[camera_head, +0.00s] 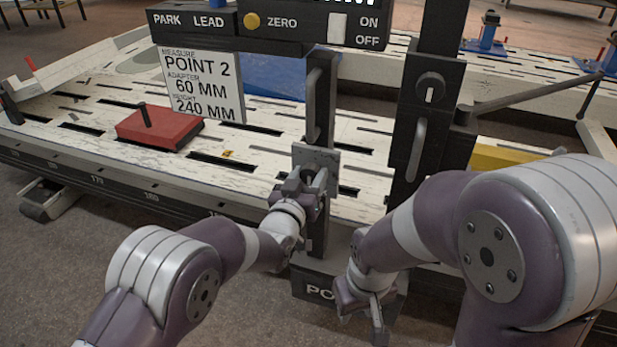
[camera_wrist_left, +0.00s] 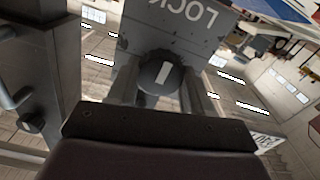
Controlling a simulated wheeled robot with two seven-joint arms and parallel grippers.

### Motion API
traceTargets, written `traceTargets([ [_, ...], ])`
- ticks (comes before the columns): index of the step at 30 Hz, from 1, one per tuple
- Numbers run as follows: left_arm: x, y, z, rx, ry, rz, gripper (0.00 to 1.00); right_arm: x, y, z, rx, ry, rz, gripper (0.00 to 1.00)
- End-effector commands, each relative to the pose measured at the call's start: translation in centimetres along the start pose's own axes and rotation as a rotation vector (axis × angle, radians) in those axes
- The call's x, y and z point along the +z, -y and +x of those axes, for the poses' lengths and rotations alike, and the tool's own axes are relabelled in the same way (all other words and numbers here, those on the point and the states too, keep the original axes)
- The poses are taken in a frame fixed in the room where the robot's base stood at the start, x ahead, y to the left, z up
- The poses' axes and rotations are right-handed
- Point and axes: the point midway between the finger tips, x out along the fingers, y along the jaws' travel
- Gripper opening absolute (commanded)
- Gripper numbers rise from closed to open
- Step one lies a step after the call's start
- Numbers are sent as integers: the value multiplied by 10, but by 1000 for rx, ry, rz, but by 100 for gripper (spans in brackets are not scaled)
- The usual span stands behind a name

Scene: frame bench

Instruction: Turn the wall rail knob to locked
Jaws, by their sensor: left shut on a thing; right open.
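A grey plate (camera_head: 318,156) is fixed on a dark upright. In the left wrist view the plate (camera_wrist_left: 185,30) carries upside-down lettering that begins "LOCK", cut off by the edge. A round dark knob (camera_wrist_left: 160,74) with a white pointer mark sits at the plate, its mark slightly tilted. My left gripper (camera_head: 312,182) is at the plate, its fingers on either side of the knob and shut on it; it hides the knob in the head view. My right gripper (camera_head: 372,308) is open and empty, low in front of the bench. Which way the knob's lock positions lie cannot be read.
Another dark knob (camera_head: 430,92) with a white mark is on the black post to the right, above a handle (camera_head: 417,150). A control bar (camera_head: 270,22) crosses the top. A "POINT 2" card (camera_head: 203,88) and a red block (camera_head: 158,128) are on the slotted bench.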

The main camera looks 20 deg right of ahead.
Motion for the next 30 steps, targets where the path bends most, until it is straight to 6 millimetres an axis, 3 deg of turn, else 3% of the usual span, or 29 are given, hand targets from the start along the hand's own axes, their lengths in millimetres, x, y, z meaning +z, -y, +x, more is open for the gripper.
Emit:
traceTargets([
  [8, 0, 0, 0, 0, 1, 140, 20, 0, 0, 0, 0, 0, 0, 41],
  [30, 1, -2, 0, 0, 1, 832, 20, 0, 0, -1, 0, 0, 0, 41],
])
